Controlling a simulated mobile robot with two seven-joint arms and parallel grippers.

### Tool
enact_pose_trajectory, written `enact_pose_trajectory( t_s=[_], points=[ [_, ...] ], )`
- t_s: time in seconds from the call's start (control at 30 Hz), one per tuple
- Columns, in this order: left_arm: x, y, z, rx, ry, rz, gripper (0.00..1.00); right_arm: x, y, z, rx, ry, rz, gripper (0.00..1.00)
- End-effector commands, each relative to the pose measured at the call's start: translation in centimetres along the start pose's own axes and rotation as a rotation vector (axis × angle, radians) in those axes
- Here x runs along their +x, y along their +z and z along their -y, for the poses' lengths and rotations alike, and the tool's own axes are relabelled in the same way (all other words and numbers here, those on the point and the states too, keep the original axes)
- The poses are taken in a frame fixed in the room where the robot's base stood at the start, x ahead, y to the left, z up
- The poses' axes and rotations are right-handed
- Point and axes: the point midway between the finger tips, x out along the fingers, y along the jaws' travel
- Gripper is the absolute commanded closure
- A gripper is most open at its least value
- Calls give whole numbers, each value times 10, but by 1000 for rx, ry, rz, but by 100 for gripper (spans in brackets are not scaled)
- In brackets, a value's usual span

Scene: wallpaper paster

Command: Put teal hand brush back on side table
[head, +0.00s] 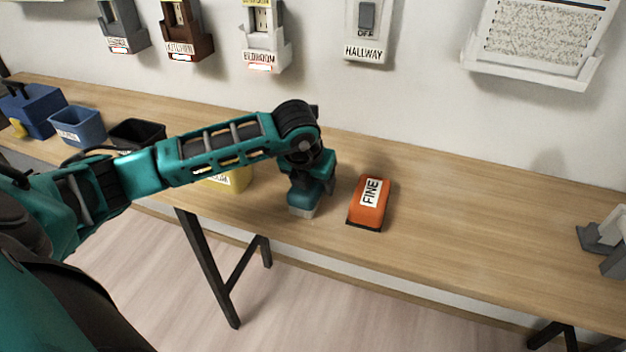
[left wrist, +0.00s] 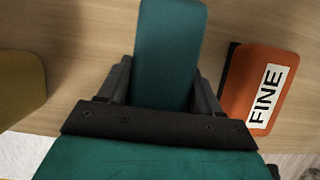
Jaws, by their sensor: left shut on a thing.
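The teal hand brush (head: 305,193), with pale bristles on its underside, is at the middle of the wooden table (head: 460,235), just left of an orange block. My left gripper (head: 312,178) is above it and shut on it. In the left wrist view the brush's teal handle (left wrist: 168,50) runs between the two dark fingers of my left gripper (left wrist: 163,88). The bristles are at or just above the tabletop; I cannot tell whether they touch it. My right gripper does not show.
The orange block (head: 369,203) labelled FINE stands close to the right of the brush. A yellow container (head: 236,180) is to the left, partly behind my arm. Blue (head: 78,126) and black (head: 137,133) bins stand farther left. The tabletop right of the orange block is mostly clear.

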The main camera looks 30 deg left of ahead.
Motion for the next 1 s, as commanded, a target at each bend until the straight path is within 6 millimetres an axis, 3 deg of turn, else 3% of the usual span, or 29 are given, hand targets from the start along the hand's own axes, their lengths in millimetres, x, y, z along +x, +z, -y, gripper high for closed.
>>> enact_pose_trajectory(
  t_s=[0.3,0.6,0.77,1.0],
  points=[
    [0,0,0,0,1,0,11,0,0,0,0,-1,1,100],
    [0,-1,0,0,1,0,11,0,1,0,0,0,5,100],
    [-24,0,0,2,1,4,11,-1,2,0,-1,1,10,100],
    [-79,0,-6,2,1,5,11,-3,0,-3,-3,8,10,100]
  ],
)
